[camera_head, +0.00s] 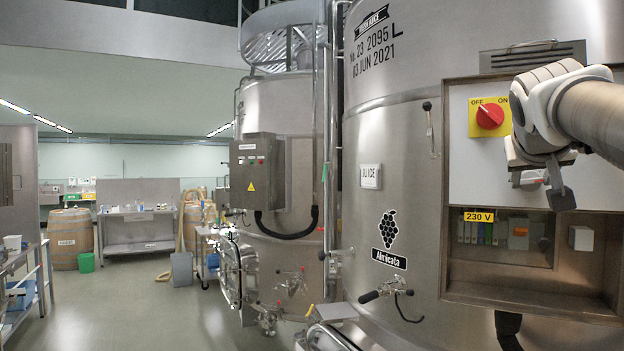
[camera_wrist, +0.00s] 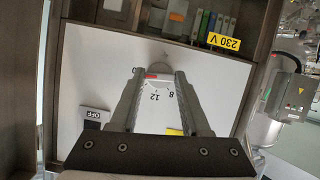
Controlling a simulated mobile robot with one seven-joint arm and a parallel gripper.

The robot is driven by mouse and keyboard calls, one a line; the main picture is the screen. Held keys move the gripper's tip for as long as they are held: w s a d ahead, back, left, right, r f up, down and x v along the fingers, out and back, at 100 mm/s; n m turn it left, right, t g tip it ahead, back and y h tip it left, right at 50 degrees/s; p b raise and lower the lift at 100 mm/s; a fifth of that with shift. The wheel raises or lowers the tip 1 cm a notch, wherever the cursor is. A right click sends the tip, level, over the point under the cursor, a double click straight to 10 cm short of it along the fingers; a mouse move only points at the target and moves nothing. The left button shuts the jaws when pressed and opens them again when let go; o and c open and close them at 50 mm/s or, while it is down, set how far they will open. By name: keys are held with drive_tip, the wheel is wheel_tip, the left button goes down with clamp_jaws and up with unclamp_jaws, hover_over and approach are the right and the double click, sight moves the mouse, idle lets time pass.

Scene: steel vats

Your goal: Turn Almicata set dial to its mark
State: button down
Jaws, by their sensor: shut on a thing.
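The Almicata set dial (camera_wrist: 152,52) is a light grey round knob on the white panel of the open steel cabinet, seen in the wrist view.
A red rotary switch (camera_head: 489,116) on a yellow plate is left of my gripper. Below the panel are a yellow 230 V label (camera_head: 479,217) and an open recess with breakers. The Almicata vat (camera_head: 400,150) surrounds the cabinet. The floor (camera_head: 160,315) at left is clear.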

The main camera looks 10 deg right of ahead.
drive_tip(key=n+b, duration=0.1)
drive_tip(key=n+h+b, duration=0.1)
drive_tip(key=shift+w+a+f+n+g, duration=0.1)
drive_tip(key=shift+a+f+n+g, duration=0.1)
drive_tip(key=shift+n+g, duration=0.2)
drive_tip(key=shift+n+h+b, duration=0.85)
drive_tip(key=shift+n+h, duration=0.15)
drive_tip(key=shift+n, duration=0.1)
drive_tip(key=shift+r+g, duration=0.1)
drive_tip(key=shift+g, duration=0.2)
drive_tip(key=shift+c, duration=1.9)
unclamp_jaws()
drive_tip(key=shift+a, duration=0.1)
